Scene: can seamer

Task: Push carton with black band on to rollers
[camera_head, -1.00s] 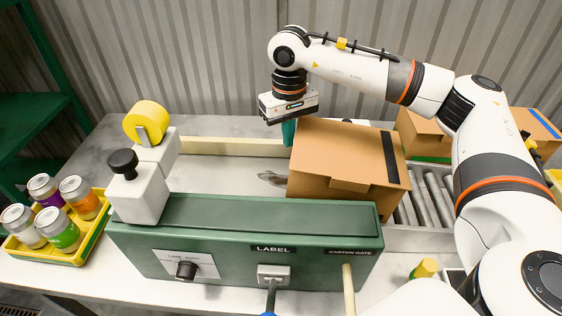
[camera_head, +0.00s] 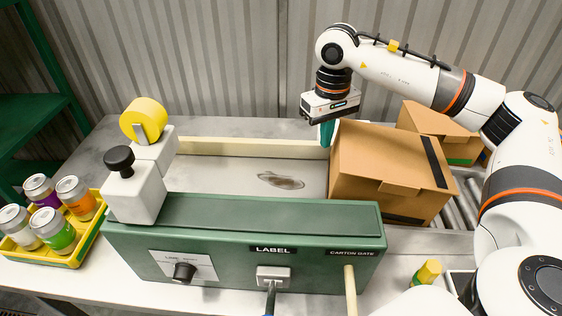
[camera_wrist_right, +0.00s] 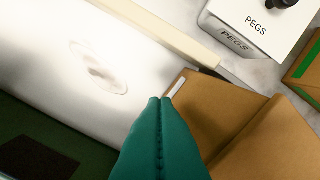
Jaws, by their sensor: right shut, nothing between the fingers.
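The carton with the black band (camera_head: 386,160) is a closed brown box with a black stripe on its top, at the right of the bench in the head view. Its right end reaches over the start of the rollers (camera_head: 464,208). My right gripper (camera_head: 327,134) points down at the carton's left side, its teal fingers shut and empty. In the right wrist view the teal fingers (camera_wrist_right: 160,135) are together, close against or touching the carton's edge (camera_wrist_right: 185,95). The exact contact is hard to tell. My left gripper is not in view.
A green label machine (camera_head: 245,245) with a carton gate lever (camera_head: 350,288) stands in front. A second brown carton (camera_head: 436,127) is behind on the right. A yellow tray (camera_head: 75,257) holds several cans at left. A box marked PEGS (camera_wrist_right: 248,28) shows in the wrist view.

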